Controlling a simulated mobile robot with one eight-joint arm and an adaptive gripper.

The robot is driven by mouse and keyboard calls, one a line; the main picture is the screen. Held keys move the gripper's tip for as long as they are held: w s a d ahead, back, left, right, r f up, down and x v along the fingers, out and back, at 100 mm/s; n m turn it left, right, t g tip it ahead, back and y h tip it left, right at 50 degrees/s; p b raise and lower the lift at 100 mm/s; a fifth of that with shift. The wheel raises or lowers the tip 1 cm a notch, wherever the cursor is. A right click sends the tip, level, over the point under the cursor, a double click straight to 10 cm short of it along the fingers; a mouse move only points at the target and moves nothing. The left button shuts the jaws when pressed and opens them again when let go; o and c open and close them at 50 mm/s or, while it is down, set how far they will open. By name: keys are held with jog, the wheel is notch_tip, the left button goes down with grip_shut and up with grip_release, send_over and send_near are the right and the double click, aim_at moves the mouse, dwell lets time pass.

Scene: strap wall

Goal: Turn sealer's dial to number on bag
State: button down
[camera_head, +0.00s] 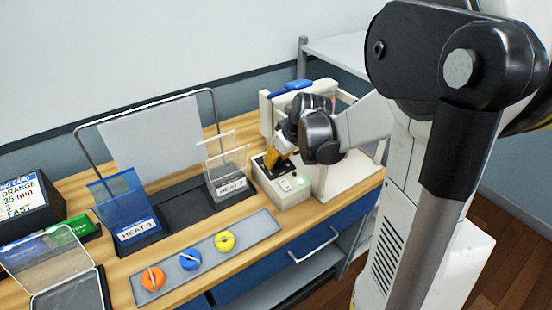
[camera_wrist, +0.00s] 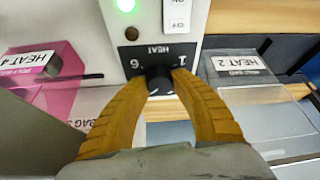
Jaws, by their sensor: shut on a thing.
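The sealer's control box (camera_head: 291,192) stands at the bench's right with a green light lit. In the wrist view its dark dial plate (camera_wrist: 134,58) reads HEAT, with 6 and 1 legible beside the black dial (camera_wrist: 158,82). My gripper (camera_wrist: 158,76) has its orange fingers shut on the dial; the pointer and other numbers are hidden. It also shows over the box in the head view (camera_head: 270,158). A pink bag (camera_wrist: 62,85) labelled HEAT 4 is at the wrist view's left. A clear bag (camera_head: 226,171) reads HEAT 2, and a blue bag (camera_head: 121,208) reads HEAT 3.
An ON/OFF switch (camera_wrist: 178,14) sits close to the dial. A card (camera_head: 22,198) at the left reads ORANGE, 35 mm, 3, FAST. A wire frame (camera_head: 75,135) stands behind the bags.

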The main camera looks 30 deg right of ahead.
jog(key=shift+n, duration=0.6)
jog(key=c, duration=1)
grip_release()
jog(key=shift+c, duration=0.2)
